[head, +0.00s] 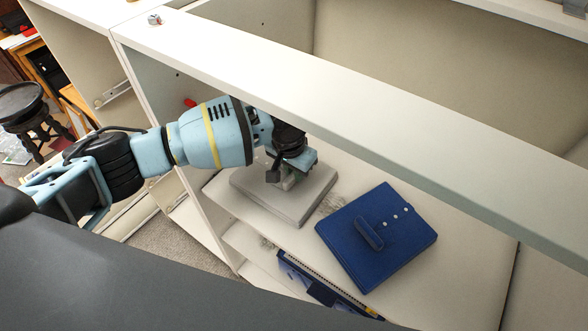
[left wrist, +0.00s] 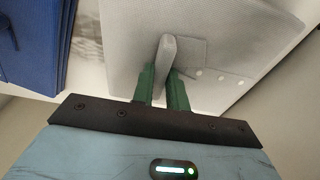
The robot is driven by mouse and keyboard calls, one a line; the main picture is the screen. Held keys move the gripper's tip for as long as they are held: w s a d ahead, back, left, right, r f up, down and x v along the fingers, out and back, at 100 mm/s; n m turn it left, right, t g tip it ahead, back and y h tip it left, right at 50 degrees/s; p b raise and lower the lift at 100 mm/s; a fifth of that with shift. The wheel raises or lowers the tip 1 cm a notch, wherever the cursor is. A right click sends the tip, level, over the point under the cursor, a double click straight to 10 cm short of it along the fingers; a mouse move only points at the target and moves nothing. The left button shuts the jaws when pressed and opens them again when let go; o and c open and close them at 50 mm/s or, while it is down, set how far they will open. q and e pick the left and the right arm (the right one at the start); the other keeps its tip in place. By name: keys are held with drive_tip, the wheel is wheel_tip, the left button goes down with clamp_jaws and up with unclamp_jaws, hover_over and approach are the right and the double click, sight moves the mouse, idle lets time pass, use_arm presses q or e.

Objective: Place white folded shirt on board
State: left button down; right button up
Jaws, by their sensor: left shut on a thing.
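The white folded shirt (head: 300,207) is a flat, pale grey-white block with a raised tab and a row of light buttons. It appears at or just over the shelf board (head: 455,275); I cannot tell whether it touches it. My left gripper (head: 288,178) reaches down from the left, over the shirt. In the left wrist view, its green fingers (left wrist: 164,88) are shut on the raised tab of the shirt (left wrist: 235,35). The gripper covers part of the shirt in the head view. My right gripper is not in view.
A blue folded shirt (head: 365,262) lies right of the white one; its edge also shows in the left wrist view (left wrist: 32,45). A long blue box (head: 318,284) lies in front. A pale cabinet rail (head: 360,108) crosses above. A dark stool (head: 22,105) stands far left.

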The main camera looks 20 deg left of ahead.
use_arm(q)
drive_tip(key=c, duration=1.4)
unclamp_jaws()
drive_tip(key=shift+f, duration=0.1)
